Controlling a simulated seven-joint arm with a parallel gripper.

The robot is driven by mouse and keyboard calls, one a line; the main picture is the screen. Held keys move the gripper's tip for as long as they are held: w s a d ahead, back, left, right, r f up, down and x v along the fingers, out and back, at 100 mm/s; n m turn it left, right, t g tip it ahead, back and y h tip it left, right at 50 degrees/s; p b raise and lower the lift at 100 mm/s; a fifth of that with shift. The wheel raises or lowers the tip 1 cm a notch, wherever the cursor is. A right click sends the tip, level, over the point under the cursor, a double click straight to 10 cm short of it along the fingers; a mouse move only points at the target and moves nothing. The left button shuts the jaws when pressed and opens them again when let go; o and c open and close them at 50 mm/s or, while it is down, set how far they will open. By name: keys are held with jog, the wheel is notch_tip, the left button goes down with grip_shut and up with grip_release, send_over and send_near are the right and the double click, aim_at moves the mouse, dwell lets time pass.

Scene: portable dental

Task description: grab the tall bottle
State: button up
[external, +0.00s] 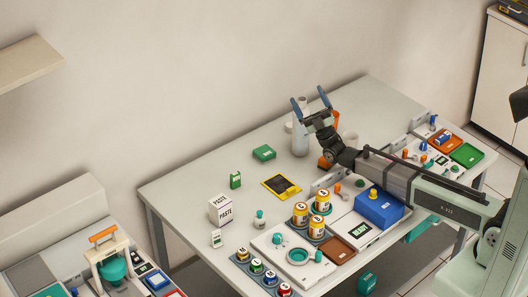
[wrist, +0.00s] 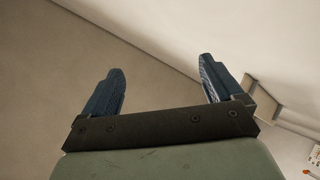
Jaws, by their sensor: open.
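A tall pale grey-white bottle (external: 300,138) stands upright on the table, toward its back edge, in the external view. My gripper (external: 311,95) is raised at about the height of the bottle's top, and its front part overlaps the bottle in the picture. Its blue fingers are spread apart and point upward, with nothing between them. In the wrist view my gripper (wrist: 162,82) is also open and empty, facing bare wall. The bottle does not show in the wrist view. Part of the bottle's upper body is hidden behind my gripper.
The grey table (external: 190,185) holds many small items.

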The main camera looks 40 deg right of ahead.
jog(key=d+f+n+g+h, duration=0.2)
jog(key=d+f+n, duration=0.2)
jog(key=d+n, duration=0.45)
jog(key=n+g, duration=0.8)
jog(key=n, duration=0.7)
send_near(307, 134)
jog(key=shift+w+a+r+m+h, duration=0.2)
jog(key=shift+w+a+r, duration=0.1)
jog(key=shift+r, duration=0.15)
jog(key=shift+w+a+r+m+h, duration=0.1)
jog(key=shift+w+a+r+h, duration=0.15)
jog(key=shift+r, duration=0.25)
jog(key=shift+f+n+g, duration=0.3)
jog(key=shift+f+n, duration=0.15)
jog(key=shift+n, duration=0.1)
jog(key=x, duration=0.8)
jog(key=shift+w, duration=0.3)
jog(key=shift+d+x, duration=0.2)
jog(key=shift+x, duration=1.1)
jog(key=shift+d+x, duration=0.2)
jog(key=shift+x, duration=1.1)
jog(key=shift+f, duration=0.1)
